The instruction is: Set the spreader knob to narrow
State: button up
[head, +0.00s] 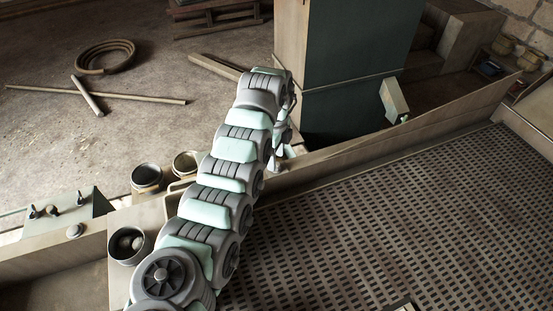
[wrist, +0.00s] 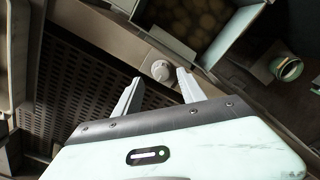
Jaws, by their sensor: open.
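A pale round knob (wrist: 160,70) with a small raised grip is mounted on a flat beam in the wrist view. I take it for the spreader knob, but no setting marks are readable. My gripper (wrist: 160,78) is open, and its two pale fingers point toward the knob. In this view the knob appears between the fingertips; I cannot tell how much distance is left. No contact is clear. In the head view my gripper lies mostly hidden behind my own arm, near the foot of the dark green column (head: 355,108). The knob is not visible there.
A perforated bed (head: 400,215) fills the right of the head view, edged by a raised rail. Several pots, including one pot (head: 147,176), and a switch panel (head: 62,212) stand left of my arm. An open green-edged bin (wrist: 190,22) adjoins the knob's beam.

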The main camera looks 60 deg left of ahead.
jog(key=shift+f, duration=1.65)
jog(key=shift+w, duration=0.1)
grip_shut()
